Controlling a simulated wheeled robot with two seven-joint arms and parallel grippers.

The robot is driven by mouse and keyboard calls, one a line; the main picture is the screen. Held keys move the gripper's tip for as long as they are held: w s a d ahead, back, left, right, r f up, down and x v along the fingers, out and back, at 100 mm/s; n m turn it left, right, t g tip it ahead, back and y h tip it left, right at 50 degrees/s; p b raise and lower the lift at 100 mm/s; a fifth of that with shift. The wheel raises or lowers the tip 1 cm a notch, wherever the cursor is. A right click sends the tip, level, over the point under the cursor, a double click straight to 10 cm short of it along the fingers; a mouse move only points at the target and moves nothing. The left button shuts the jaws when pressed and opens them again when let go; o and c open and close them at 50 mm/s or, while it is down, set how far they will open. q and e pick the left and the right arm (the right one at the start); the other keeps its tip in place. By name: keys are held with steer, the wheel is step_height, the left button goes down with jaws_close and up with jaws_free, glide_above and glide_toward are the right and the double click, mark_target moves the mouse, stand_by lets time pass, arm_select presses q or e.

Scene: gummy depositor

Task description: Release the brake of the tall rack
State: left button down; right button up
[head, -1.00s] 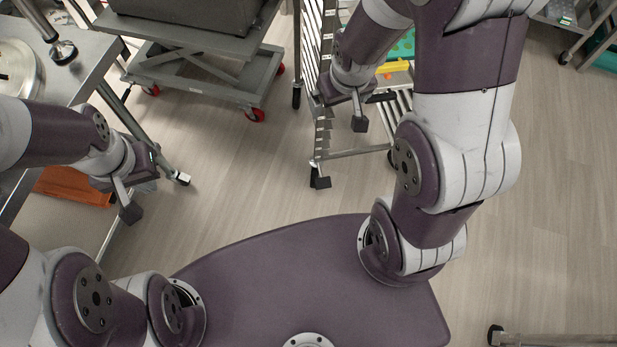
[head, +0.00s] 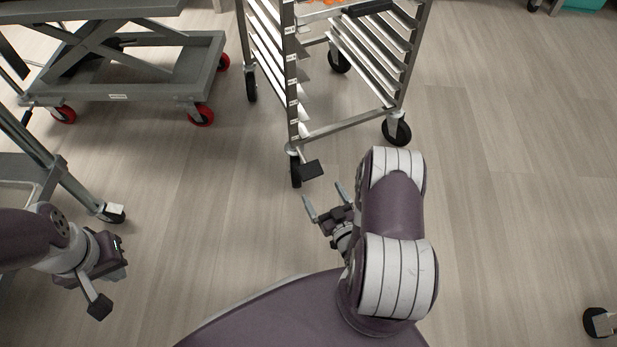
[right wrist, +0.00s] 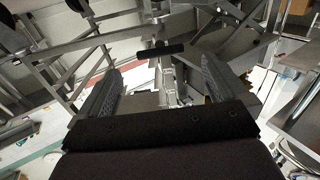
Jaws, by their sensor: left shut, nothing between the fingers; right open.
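The tall rack (head: 293,75) stands at the upper middle of the head view, a metal frame with rows of ledges on black casters. Its near left caster (head: 296,172) carries a black brake pedal (head: 312,169) sticking out to the right. My right gripper (head: 323,194) is open and empty, low in front of the pedal, its fingers pointing towards it and apart from it. In the right wrist view the open fingers (right wrist: 158,88) frame a dark bar (right wrist: 160,51) that I cannot identify surely. My left gripper (head: 100,305) is shut and empty at the lower left.
A grey lift cart (head: 130,80) with red casters stands left of the rack. A metal table leg with a caster (head: 113,212) is at the left. Another caster (head: 598,322) shows at the lower right. The floor right of the rack is clear.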

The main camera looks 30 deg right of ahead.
mark_target(310, 171)
steer(key=w+b, duration=0.1)
steer(key=w, duration=0.2)
steer(key=w+b, duration=0.1)
steer(key=w, duration=0.2)
steer(key=w+b, duration=0.2)
steer(key=w, duration=0.2)
steer(key=shift+d+f, duration=0.1)
steer(key=shift+d, duration=0.2)
steer(key=shift+w, duration=0.3)
